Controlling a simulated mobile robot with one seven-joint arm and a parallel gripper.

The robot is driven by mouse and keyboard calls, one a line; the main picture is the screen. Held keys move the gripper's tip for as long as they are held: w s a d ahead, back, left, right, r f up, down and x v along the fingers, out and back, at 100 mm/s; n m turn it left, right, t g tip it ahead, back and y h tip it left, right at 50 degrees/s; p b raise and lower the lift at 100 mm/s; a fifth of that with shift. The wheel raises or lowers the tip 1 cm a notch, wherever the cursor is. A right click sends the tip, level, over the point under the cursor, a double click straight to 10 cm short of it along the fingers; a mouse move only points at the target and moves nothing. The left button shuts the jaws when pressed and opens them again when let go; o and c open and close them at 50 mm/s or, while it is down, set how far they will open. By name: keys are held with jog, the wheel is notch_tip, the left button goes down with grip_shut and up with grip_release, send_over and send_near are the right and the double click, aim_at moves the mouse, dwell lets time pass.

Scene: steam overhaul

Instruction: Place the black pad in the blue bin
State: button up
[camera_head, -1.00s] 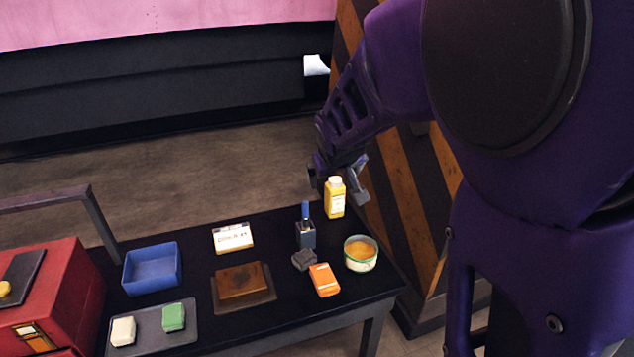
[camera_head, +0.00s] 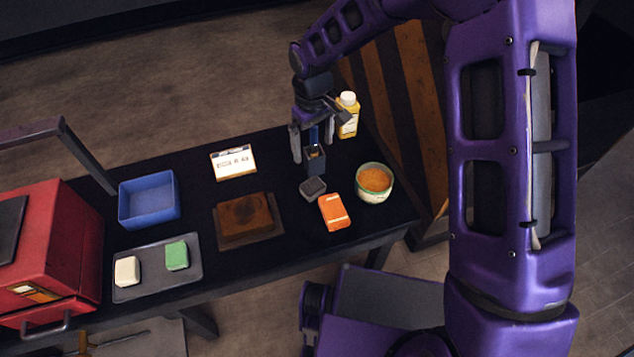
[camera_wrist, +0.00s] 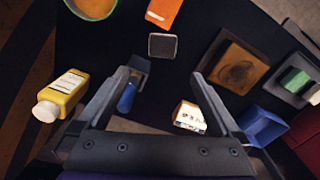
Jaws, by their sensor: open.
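The black pad (camera_head: 312,188) is a small dark block lying on the black table, left of the orange box. In the wrist view the pad (camera_wrist: 162,46) lies beyond my fingertips, roughly centred between them. The blue bin (camera_head: 149,205) is an open, empty box at the left of the table; part of it shows at the right of the wrist view (camera_wrist: 264,124). My gripper (camera_head: 318,142) is open with nothing held, above the table's back right by the dark holder. Its two fingers also show in the wrist view (camera_wrist: 160,80).
A dark holder (camera_head: 315,164) with a blue-handled tool stands close to my fingers. Nearby are a yellow bottle (camera_head: 347,122), an orange box (camera_head: 334,212) and a round tin (camera_head: 374,198). A brown block (camera_head: 245,214), white card (camera_head: 233,163), grey tray (camera_head: 190,279) and red case (camera_head: 45,245) lie left.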

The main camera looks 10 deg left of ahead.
jog(key=b, duration=0.1)
send_over(312, 185)
jog(key=f, duration=1)
jog(key=shift+w+d+f, duration=0.15)
jog(key=shift+w+f, duration=0.1)
jog(key=shift+w, duration=0.05)
jog(key=shift+s+f, duration=0.15)
jog(key=shift+f, duration=1.2)
jog(key=shift+s+f, duration=0.1)
jog(key=shift+f, duration=1.25)
jog(key=shift+r, duration=0.1)
jog(key=c, duration=1.5)
notch_tip(312, 185, up, 10)
jog(key=shift+p, duration=0.3)
jog(key=shift+c, duration=0.2)
